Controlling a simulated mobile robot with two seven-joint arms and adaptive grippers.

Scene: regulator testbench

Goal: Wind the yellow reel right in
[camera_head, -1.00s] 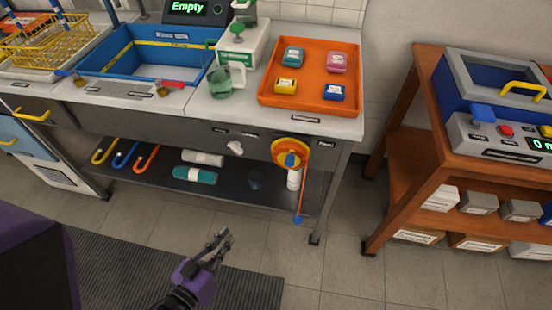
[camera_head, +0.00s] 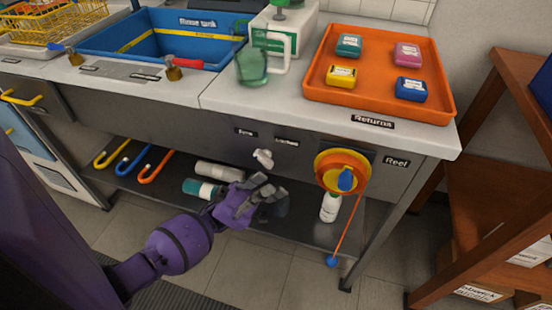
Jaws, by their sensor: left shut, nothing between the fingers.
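The yellow reel (camera_head: 328,168) is mounted on the bench front under the right end of the counter, with an orange ring and a blue knob (camera_head: 346,180) on its face. An orange cord (camera_head: 347,232) hangs from it, ending in a blue ball (camera_head: 332,261) low near the shelf edge. A "Reel" label (camera_head: 397,161) is to its right. My left gripper (camera_head: 262,193), purple with grey fingers, is shut and empty, in front of the bench, left of the reel and apart from it. My right gripper is not in view.
A white knob (camera_head: 263,158) sticks out of the bench front between gripper and reel height. An orange tray (camera_head: 440,108) with several blocks is on the counter. A wooden trolley (camera_head: 490,190) stands right.

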